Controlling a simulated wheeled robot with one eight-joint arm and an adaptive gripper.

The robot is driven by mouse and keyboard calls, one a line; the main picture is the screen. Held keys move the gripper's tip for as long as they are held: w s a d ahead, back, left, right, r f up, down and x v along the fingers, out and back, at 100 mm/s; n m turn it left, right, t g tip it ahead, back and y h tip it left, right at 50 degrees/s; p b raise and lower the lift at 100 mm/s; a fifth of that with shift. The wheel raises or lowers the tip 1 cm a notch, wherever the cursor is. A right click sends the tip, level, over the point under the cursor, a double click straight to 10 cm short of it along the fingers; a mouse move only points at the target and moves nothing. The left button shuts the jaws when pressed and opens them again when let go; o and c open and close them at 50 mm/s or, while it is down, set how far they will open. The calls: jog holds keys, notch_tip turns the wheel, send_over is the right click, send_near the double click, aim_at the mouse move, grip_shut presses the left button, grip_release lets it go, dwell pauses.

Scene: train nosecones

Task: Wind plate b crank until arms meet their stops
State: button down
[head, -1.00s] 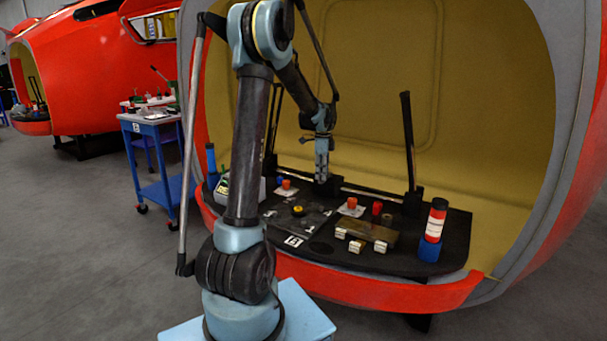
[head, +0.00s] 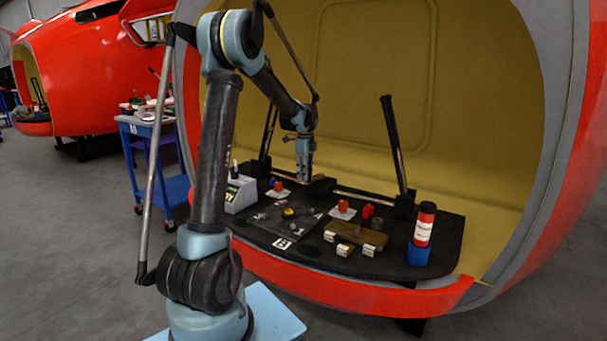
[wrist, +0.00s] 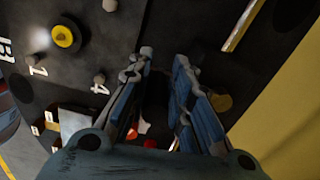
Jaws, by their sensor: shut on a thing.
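Plate B (head: 262,222) lies flat on the black shelf, with a yellow-topped knob (head: 288,212) on it. The knob and the plate's numbers also show at the upper left of the wrist view (wrist: 64,37). My gripper (head: 304,176) points down behind the plate. In the wrist view its fingers (wrist: 160,65) are close around a dark piece, which looks like the crank handle; the fingers mostly hide it. Two black arms stand up behind: the left arm (head: 268,132) leans right, and the right arm (head: 392,135) leans left. I cannot make out their stops.
A red-and-white cylinder in a blue base (head: 418,253) stands at the shelf's right. A brown block with pale ends (head: 358,235), red parts (head: 343,206) and a grey box (head: 240,193) are nearby. A blue cart (head: 160,160) stands left on open floor.

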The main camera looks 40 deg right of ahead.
jog(key=shift+w+d, duration=0.15)
jog(key=shift+d, duration=0.2)
jog(key=c, duration=1.4)
grip_release()
jog(key=shift+f, duration=0.1)
jog(key=shift+c, duration=0.2)
notch_tip(320, 180, up, 12)
